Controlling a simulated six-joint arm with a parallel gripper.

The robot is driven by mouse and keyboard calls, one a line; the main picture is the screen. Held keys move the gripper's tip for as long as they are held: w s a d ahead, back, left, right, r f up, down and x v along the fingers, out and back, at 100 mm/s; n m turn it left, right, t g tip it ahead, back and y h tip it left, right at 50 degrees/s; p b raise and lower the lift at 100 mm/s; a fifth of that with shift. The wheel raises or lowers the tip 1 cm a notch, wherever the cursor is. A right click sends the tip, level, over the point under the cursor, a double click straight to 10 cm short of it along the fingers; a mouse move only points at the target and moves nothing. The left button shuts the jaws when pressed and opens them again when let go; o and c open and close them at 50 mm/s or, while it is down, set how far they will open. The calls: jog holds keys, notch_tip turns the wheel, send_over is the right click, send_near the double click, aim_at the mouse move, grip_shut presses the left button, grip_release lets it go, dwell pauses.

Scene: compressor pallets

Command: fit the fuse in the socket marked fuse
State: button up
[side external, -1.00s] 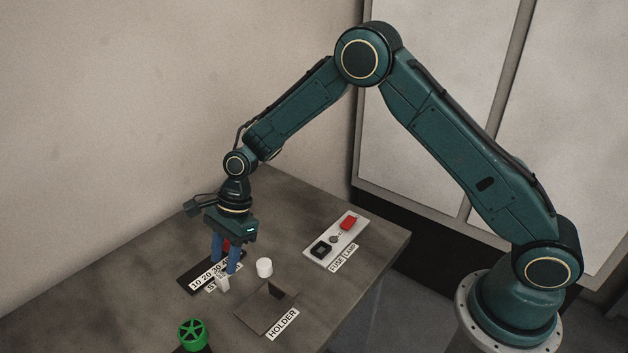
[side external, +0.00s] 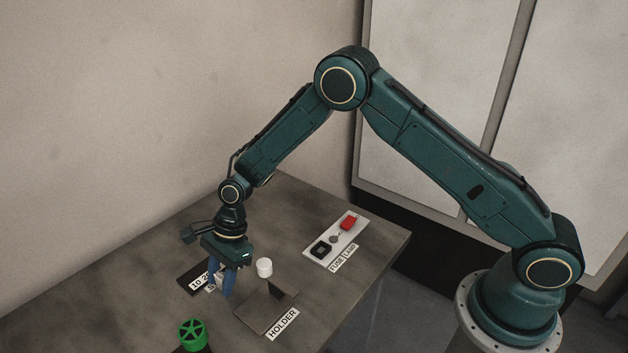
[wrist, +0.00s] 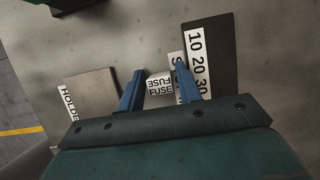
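The fuse (wrist: 159,85), a small pale block with FUSE printed on its faces, is between my gripper's two blue fingers in the wrist view. In the side view my fingers hide it. My gripper (wrist: 160,72) points down with its fingers apart, a gap showing on each side of the fuse; it also shows low over the table in the side view (side external: 222,292). The black square socket (side external: 321,249) sits on a pale panel (side external: 335,239) at the table's back right, beside the label FUSE (side external: 337,264).
A red block (side external: 348,223) is on the same panel near the LAMP label. A white cylinder (side external: 264,267) stands right of my gripper. The brown holder plate (side external: 255,311) and a green handwheel (side external: 192,335) are in front. A dark scale plate (wrist: 207,50) lies beside my fingers.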

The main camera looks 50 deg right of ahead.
aim_at(220, 275)
dwell(0.3)
grip_shut()
jog(key=shift+r, duration=0.15)
notch_tip(220, 275, up, 20)
dwell(0.7)
dwell(0.5)
jog(key=s+d+f+n+g+h, duration=0.1)
jog(key=s+d+f+n, duration=0.1)
jog(key=d+f+n, duration=0.2)
jog(key=s+d+f+n+g+h, duration=0.1)
jog(key=s+d+f+n+g, duration=0.1)
jog(key=d+n, duration=0.4)
jog(key=s+d+f+n+g+h, duration=0.1)
jog(key=s+d+f+n, duration=0.2)
jog(key=d+f+n, duration=0.3)
jog(key=shift+s+d+f+g+h, duration=0.15)
jog(key=shift+d+f, duration=0.1)
jog(key=shift+d, duration=0.75)
jog(key=shift+d+f+g+h, duration=0.15)
jog(key=shift+d+f, duration=0.05)
jog(key=shift+d, duration=0.75)
jog(key=shift+s+d+f+n+h, duration=0.2)
jog(key=shift+s+d+f+n, duration=0.05)
jog(key=shift+s+d+n, duration=0.25)
jog(key=shift+s+d+f+n+h, duration=0.2)
jog(key=shift+s+d+n, duration=0.2)
jog(key=shift+d+n, duration=0.15)
